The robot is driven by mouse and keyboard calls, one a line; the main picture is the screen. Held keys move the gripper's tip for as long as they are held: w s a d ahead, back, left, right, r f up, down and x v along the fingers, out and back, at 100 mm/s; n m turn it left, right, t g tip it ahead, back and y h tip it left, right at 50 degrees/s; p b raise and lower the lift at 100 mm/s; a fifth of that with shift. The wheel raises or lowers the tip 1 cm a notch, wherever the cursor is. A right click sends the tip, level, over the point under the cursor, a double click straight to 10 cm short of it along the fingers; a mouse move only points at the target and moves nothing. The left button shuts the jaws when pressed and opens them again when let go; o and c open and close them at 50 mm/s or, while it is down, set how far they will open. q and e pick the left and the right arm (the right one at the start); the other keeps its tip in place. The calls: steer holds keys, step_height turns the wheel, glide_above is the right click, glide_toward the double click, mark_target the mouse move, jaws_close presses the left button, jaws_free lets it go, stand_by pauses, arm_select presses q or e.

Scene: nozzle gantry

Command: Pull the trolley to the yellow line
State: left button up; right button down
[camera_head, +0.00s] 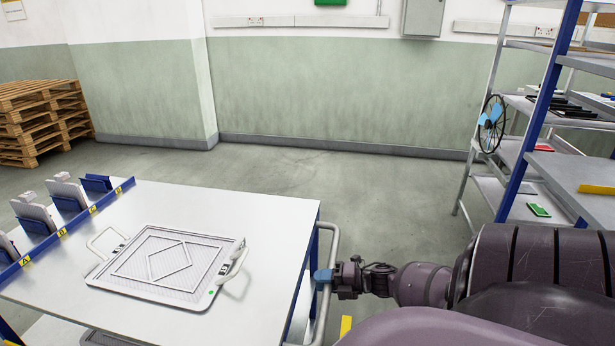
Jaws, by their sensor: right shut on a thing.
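The trolley (262,205) is a white-topped cart with blue legs on the left, with a grey tubular handle (329,240) on its right side. My right gripper (322,278) is shut on that handle; its blue fingertips sit around the bar. My right arm comes in from the lower right. A short piece of the yellow line (346,325) shows on the floor just right of the handle, near the bottom edge. My own body hides the floor beyond it. My left gripper is out of view.
A white tray with two handles (170,262) lies on the trolley top. A blue rack (75,225) with several grey parts runs along its left side. A shelf unit (520,160) stands at right. Pallets (40,120) are stacked far left. The floor behind is clear.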

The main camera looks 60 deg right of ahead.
steer(key=f+v, duration=0.2)
steer(key=v, duration=1.1)
steer(key=shift+s+d+f, duration=0.2)
steer(key=shift+s+f, duration=0.1)
steer(key=shift+s, duration=0.2)
steer(key=c, duration=1)
jaws_free()
steer(key=shift+s+d, duration=0.1)
steer(key=shift+s, duration=0.05)
steer(key=shift+o, duration=0.4)
steer(key=v, duration=1)
steer(key=shift+s, duration=0.25)
steer(key=shift+s+d+r, duration=0.1)
steer(key=shift+r, duration=0.05)
